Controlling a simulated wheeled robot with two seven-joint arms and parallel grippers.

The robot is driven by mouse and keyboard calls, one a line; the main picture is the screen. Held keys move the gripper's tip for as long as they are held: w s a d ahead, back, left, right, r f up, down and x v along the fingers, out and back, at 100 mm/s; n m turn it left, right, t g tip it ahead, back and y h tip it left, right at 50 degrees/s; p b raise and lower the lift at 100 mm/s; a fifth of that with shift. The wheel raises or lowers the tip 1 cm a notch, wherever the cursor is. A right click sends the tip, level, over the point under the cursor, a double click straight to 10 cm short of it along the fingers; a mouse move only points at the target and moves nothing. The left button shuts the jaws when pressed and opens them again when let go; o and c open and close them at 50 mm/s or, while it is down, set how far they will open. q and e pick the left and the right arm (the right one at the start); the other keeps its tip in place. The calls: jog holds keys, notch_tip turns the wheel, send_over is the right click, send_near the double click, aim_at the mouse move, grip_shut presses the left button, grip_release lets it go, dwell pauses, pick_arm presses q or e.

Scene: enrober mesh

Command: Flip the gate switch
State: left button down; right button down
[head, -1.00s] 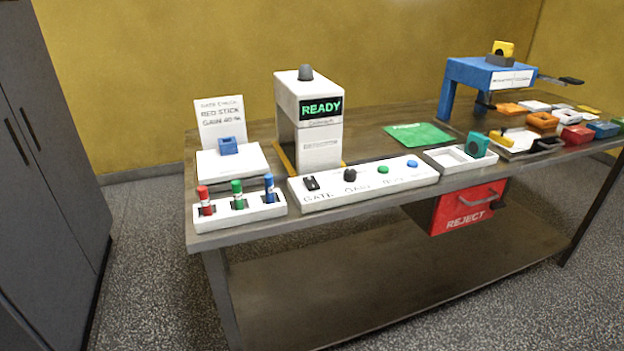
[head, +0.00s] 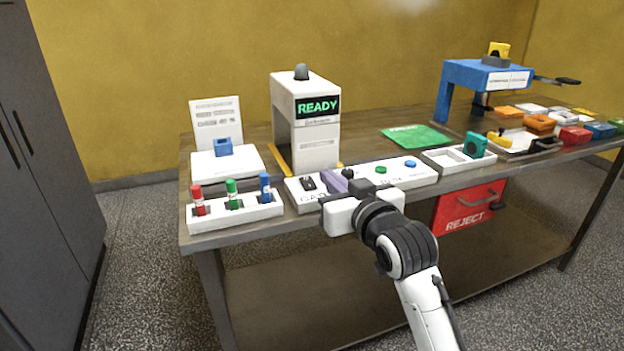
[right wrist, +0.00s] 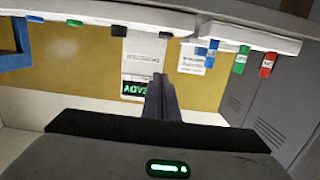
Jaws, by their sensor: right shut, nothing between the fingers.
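The black gate switch (head: 308,184) sits at the left end of the white control panel (head: 425,177), above a partly covered "GATE" label. It also shows in the upside-down right wrist view (right wrist: 160,34), in line with the fingers. Its lever position is too small to tell. My right gripper (head: 334,181) is shut and empty, its purple-grey fingers over the panel just right of the switch, between it and the black gain knob (head: 348,174). I cannot tell whether the fingers touch the panel. My left gripper is out of view.
A white rack (head: 230,217) with red, green and blue sticks stands left of the panel. The white machine (head: 315,140) reading "READY" stands behind it. Green (head: 381,170) and blue (head: 410,164) buttons lie to the right. A red reject bin (head: 465,212) hangs below the table.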

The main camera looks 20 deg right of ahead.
send_over(312, 186)
jog(key=s, duration=0.1)
jog(key=shift+s+f, duration=0.2)
jog(key=shift+f, duration=0.4)
jog(key=f, duration=0.1)
jog(key=w+f, duration=0.1)
jog(key=f, duration=0.1)
jog(key=shift+w+b, duration=0.1)
jog(key=shift+b, duration=0.3)
jog(key=shift+f, duration=0.6)
